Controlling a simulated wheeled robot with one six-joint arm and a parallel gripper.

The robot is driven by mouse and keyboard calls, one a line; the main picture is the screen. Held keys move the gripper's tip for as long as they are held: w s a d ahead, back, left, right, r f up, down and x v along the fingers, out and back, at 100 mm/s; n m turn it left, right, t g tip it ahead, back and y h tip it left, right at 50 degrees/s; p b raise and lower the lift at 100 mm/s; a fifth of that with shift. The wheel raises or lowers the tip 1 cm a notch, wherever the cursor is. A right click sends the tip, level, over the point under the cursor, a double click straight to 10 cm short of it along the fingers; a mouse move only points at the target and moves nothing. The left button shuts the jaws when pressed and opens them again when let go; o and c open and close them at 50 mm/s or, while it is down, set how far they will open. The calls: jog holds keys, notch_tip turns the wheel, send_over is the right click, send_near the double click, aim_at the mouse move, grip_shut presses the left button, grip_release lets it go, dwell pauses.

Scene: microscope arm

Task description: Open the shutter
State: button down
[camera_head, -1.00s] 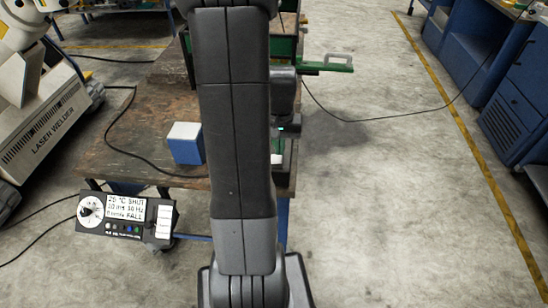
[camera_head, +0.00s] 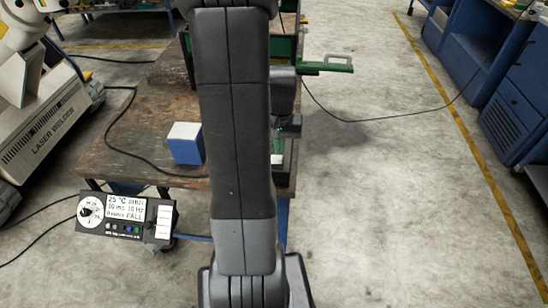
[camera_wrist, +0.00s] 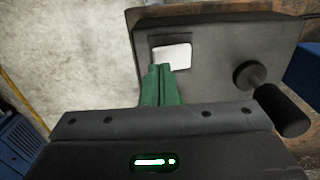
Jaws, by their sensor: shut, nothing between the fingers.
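My gripper (camera_wrist: 160,72) is shut and empty. Its green fingers lie side by side in the wrist view. Their tips overlap the lower left edge of a white square button (camera_wrist: 178,57) set in a dark grey plate (camera_wrist: 215,85); I cannot tell whether they touch it. A black knob or handle on a short stem (camera_wrist: 275,105) stands right of the button. In the head view a small white patch (camera_head: 277,159) shows below my gripper's dark body. A control box (camera_head: 125,217) at lower left has a dial, coloured buttons and a lit display, whose first-line word is blurred.
A worn wooden table (camera_head: 135,125) carries a blue box with a white top (camera_head: 186,143) and a black cable. A laser welder (camera_head: 45,130) stands at the left.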

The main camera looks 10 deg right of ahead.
aim_at(280, 158)
jog(key=shift+f+b, duration=0.85)
jog(key=shift+f, duration=0.25)
dwell(0.8)
jog(key=shift+r, duration=0.1)
jog(key=shift+r+p, duration=2.8)
jog(key=shift+r, duration=0.75)
jog(key=shift+f, duration=0.25)
jog(key=shift+f+b, duration=2.7)
jog(key=shift+f, duration=0.55)
jog(key=shift+r, duration=0.1)
